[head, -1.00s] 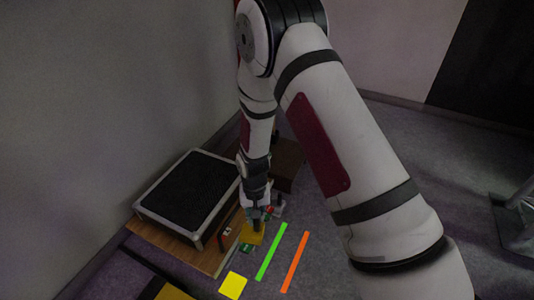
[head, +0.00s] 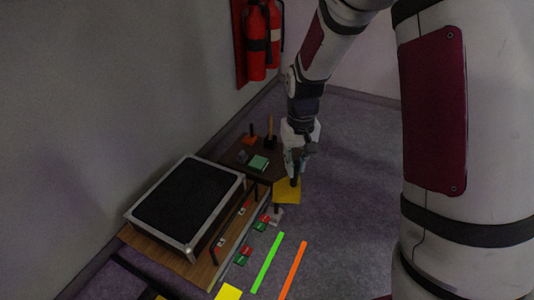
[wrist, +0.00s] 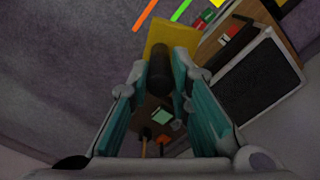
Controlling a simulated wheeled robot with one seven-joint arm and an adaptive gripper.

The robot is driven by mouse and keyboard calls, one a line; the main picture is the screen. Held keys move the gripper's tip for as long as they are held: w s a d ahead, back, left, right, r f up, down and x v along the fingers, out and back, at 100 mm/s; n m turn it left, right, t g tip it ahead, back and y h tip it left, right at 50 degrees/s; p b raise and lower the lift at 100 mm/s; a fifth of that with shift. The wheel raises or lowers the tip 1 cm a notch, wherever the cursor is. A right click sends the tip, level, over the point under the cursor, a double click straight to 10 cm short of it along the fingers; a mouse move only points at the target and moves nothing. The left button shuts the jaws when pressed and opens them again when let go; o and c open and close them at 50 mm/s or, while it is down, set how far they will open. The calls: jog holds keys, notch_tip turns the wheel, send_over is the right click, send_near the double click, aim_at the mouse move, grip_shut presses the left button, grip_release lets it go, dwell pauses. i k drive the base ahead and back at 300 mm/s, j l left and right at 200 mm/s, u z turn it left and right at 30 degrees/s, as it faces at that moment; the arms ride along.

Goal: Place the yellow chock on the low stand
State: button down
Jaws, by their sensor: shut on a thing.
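The yellow chock (head: 287,192) hangs under my gripper (head: 295,170), at the front right of a low dark brown stand (head: 232,156). In the wrist view my gripper (wrist: 160,62) is shut on the chock's dark round handle (wrist: 159,75). The yellow plate of the chock (wrist: 170,36) shows beyond the fingertips. The chock appears to be above the floor and beside the stand, but its exact height is unclear. The stand also shows between the fingers in the wrist view (wrist: 150,112), with small objects on it.
The stand bears a green block (head: 259,163) and upright-handled orange and dark items (head: 250,139). A black-topped case (head: 188,203) lies on a wooden platform (head: 150,243) at left. Green (head: 267,262) and orange (head: 292,270) strips mark the floor. Floor at right is clear.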

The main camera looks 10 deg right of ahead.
aim_at(283, 172)
jog(key=i+l, duration=1.6)
